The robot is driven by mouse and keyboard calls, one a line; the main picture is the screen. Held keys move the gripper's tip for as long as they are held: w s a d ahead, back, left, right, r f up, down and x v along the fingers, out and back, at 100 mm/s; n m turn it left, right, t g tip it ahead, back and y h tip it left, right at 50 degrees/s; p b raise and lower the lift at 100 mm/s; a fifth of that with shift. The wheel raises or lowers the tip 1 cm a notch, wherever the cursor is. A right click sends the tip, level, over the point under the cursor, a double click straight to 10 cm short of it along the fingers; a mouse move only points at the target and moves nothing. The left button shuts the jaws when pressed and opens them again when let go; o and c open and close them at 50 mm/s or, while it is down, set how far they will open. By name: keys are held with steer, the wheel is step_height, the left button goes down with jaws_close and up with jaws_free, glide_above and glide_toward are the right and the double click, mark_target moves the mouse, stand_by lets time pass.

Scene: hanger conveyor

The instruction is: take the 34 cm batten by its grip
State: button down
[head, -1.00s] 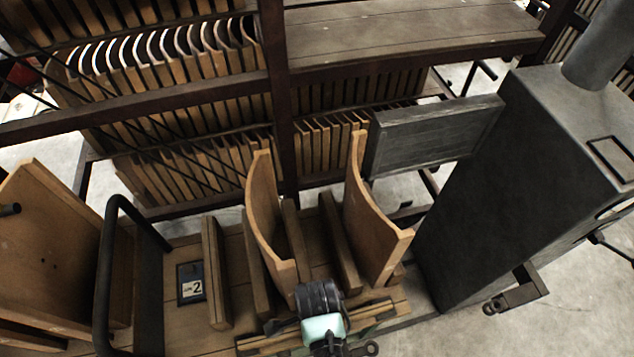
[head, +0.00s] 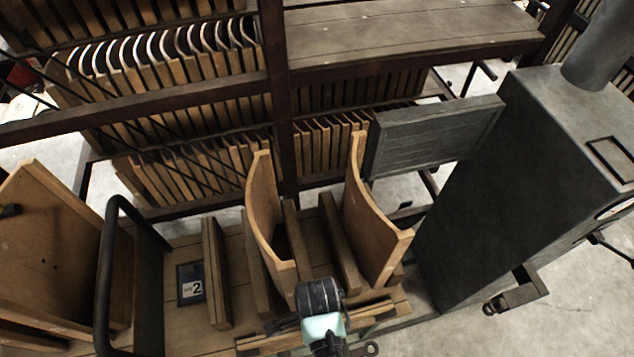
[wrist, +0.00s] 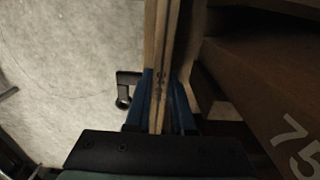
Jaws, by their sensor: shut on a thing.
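In the wrist view, my gripper (wrist: 160,105) has its two blue fingers closed on either side of a narrow strip of light wood, the batten (wrist: 162,40). The batten runs from between the fingers up to the top edge of the view. In the head view, the wrist end of my arm, with a black cylinder and pale green body, is at the bottom centre, over the front edge of the wooden deck. It hides the fingertips there. Strips of wood (head: 370,308) show on both sides of it. I cannot read any length on the batten.
Two curved wooden panels (head: 265,215) (head: 375,220) and upright boards stand just behind the gripper. A plate marked 2 (head: 191,285) is at left, beside a black hoop rail (head: 105,265). A large dark box (head: 520,190) stands at right. Slatted racks fill the back.

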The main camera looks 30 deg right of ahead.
step_height(320, 180, up, 27)
steer(key=p, duration=1.3)
steer(key=shift+r, duration=0.15)
steer(key=shift+s, duration=0.1)
